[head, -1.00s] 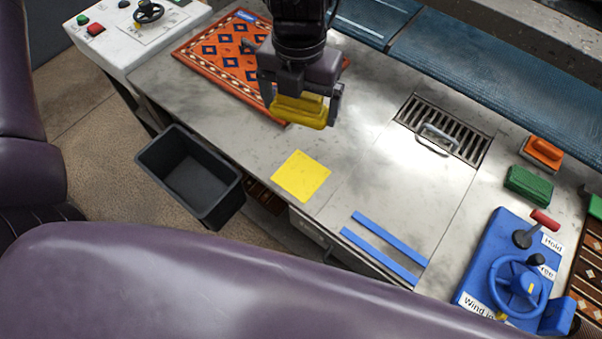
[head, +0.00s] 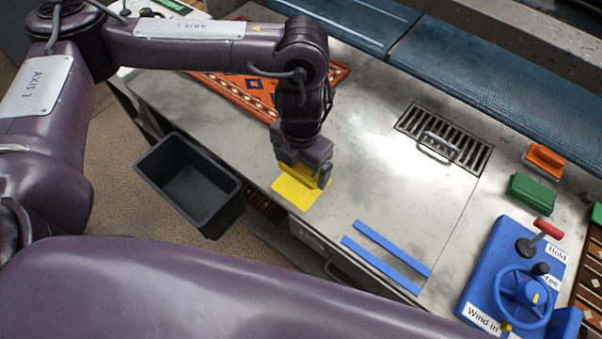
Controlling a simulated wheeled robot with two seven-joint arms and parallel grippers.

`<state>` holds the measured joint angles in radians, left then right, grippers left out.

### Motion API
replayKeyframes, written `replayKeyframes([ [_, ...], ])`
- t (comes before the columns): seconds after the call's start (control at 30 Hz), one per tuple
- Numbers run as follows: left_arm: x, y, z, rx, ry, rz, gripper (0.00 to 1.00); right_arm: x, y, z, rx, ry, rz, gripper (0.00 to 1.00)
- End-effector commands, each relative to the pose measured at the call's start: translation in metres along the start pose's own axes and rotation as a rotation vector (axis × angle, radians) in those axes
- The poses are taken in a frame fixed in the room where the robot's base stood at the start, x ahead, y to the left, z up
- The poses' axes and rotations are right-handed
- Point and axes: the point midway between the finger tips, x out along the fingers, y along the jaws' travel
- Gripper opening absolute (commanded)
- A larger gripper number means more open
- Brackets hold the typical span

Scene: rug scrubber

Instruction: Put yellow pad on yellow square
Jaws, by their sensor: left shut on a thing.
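My left gripper (head: 305,176) is shut on the yellow pad (head: 298,170) and points down over the yellow square (head: 292,194). The pad is partly hidden by the gripper. The yellow square lies flat on the grey worktop near its front edge, and its front part shows below the gripper. I cannot tell whether the pad touches the square or hangs just above it. My right gripper is not in view.
An orange patterned rug (head: 236,88) lies behind my left arm. A black bin (head: 187,181) hangs at the front edge. Two blue strips (head: 385,256), a drain grate (head: 443,138), a green pad (head: 530,190), an orange pad (head: 544,160) and a blue wheel panel (head: 515,275) are to the right.

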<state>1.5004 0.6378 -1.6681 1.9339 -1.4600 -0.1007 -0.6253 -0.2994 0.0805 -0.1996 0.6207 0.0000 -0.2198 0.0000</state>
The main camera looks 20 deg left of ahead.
Motion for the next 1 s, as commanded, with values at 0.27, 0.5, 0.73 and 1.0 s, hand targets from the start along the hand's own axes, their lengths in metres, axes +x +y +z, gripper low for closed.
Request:
replayKeyframes([
  [0.27, 0.03, -0.001, -0.001, -0.002, 0.004, -0.002, 0.69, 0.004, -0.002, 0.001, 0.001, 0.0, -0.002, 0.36],
  [0.5, 0.044, 0.0, 0.0, 0.0, -0.001, 0.0, 0.69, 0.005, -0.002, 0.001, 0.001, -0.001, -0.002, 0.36],
  [0.73, 0.045, 0.0, 0.0, 0.0, 0.0, 0.001, 0.69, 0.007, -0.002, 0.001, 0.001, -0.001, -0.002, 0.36],
  [1.0, 0.046, 0.0, 0.0, 0.0, 0.0, 0.001, 1.0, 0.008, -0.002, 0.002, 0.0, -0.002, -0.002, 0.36],
])
